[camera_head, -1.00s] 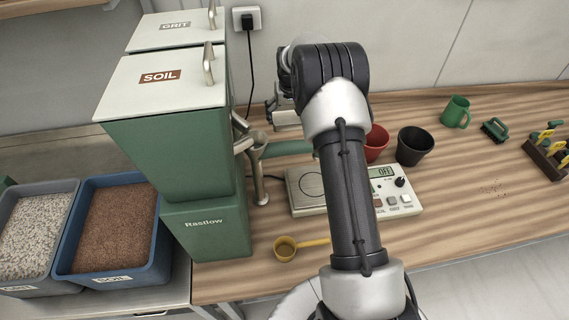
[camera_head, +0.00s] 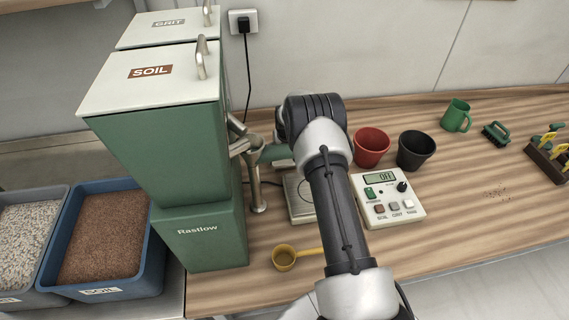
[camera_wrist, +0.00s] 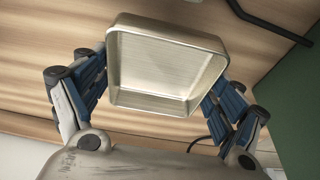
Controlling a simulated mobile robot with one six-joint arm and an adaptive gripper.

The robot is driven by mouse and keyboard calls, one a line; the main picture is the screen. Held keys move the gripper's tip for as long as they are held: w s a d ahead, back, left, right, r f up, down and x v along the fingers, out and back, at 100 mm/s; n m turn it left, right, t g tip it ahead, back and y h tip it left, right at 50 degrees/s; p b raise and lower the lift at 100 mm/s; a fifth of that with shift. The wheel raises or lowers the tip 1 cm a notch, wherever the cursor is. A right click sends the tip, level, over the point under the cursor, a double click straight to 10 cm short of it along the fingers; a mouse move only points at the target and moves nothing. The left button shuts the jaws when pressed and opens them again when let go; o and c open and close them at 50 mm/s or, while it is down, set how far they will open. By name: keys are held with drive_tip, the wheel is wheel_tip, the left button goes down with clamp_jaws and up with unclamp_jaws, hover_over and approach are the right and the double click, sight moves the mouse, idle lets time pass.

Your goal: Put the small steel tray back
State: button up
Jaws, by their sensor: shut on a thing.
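The small steel tray (camera_wrist: 150,102) is a shallow, square metal tray with raised walls. In the wrist view it sits between the two blue-padded fingers of my gripper (camera_wrist: 157,76), which are shut on it from opposite sides. The tray looks empty. Wood grain shows behind it. In the head view my arm hides the gripper's tips and the tray.
A scale (camera_head: 298,207) with a control panel (camera_head: 388,203) stands on the bench, partly behind my arm. The green dispenser (camera_head: 165,150) is at left. A red pot (camera_head: 371,148), black pot (camera_head: 415,150), green mug (camera_head: 456,116) and yellow scoop (camera_head: 284,259) are nearby.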

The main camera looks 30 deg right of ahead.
sight(285, 162)
drive_tip(key=shift+f+b, duration=0.35)
drive_tip(key=shift+f, duration=1.5)
drive_tip(key=shift+f, duration=0.15)
drive_tip(key=o, duration=1)
drive_tip(key=shift+r, duration=0.3)
drive_tip(key=p+v, duration=0.2)
drive_tip(key=v, duration=0.5)
drive_tip(key=shift+s+r, duration=0.15)
